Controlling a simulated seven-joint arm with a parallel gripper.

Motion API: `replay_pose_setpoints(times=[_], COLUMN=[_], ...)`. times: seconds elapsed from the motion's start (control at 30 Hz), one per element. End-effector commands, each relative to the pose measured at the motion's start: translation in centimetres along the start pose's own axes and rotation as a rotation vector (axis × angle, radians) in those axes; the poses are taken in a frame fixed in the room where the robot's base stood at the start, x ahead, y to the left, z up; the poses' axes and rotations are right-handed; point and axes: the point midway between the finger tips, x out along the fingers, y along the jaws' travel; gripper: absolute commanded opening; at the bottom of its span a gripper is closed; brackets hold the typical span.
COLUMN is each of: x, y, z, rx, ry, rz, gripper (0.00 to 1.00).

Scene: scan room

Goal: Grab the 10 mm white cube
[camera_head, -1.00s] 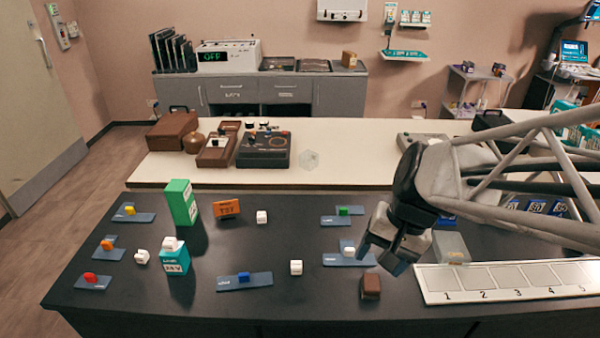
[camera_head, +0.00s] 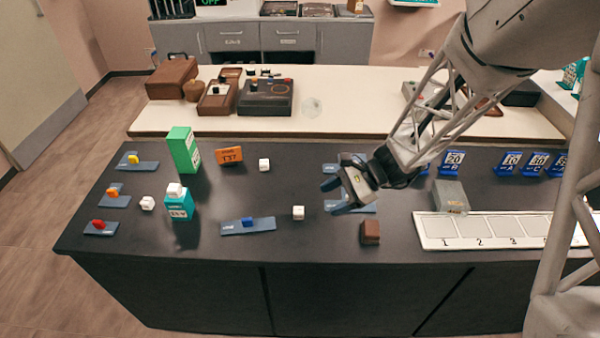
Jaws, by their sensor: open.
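Several white cubes are in view, and I cannot read which is the 10 mm one.
A teal box (camera_head: 181,208), green box (camera_head: 184,150) and orange box (camera_head: 229,155) stand at the left. A brown block (camera_head: 370,232) is below my gripper in the picture. A white numbered strip (camera_head: 437,236) and grey box (camera_head: 451,197) lie right. A blue block (camera_head: 247,221) sits on a mat.

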Motion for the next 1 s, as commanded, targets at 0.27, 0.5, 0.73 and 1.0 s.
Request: replay_pose_setpoints(times=[0.27, 0.5, 0.73, 1.0], x=[3.0, 4.2, 4.3, 4.5], y=[-2.2, -3.1, -3.3, -3.3], z=[-4.8, -7.0, -7.3, -7.3], rx=[0.219, 0.32, 0.335, 0.334], ry=[-0.124, -0.179, -0.186, -0.186], rz=[-0.106, -0.16, -0.17, -0.169], gripper=[0.62, 0.62, 0.62, 0.62])
